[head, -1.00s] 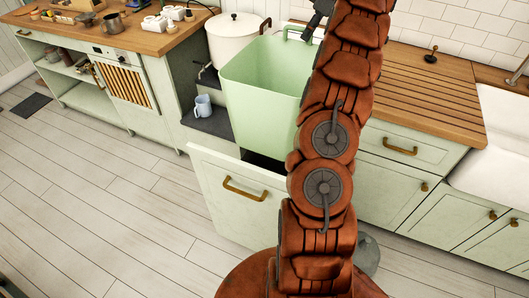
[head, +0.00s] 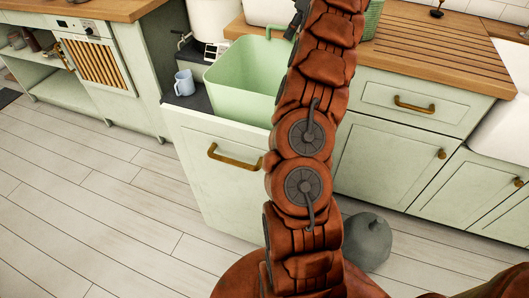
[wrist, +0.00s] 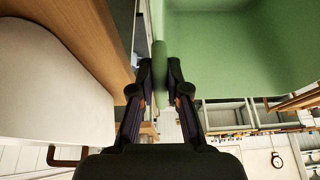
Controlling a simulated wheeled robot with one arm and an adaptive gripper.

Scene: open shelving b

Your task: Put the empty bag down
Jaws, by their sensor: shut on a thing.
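No thing that is clearly an empty bag shows in my grip. A pale green, open-topped bin (head: 240,82) stands in the pulled-out drawer (head: 215,160). Its lower part is hidden behind the drawer front, so I cannot tell whether it rests on the drawer's base. The bin also shows in the wrist view (wrist: 235,60), and its visible inside looks empty. My gripper (wrist: 160,80) is shut on the bin's rim or handle edge. In the head view my arm hides the bin's right side and most of the gripper.
A grey, rounded, bag-like thing (head: 366,242) lies on the floor right of my arm. A blue mug (head: 184,83) stands on a dark surface left of the bin. A wooden countertop (head: 430,60) lies to the right. The floor at left is clear.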

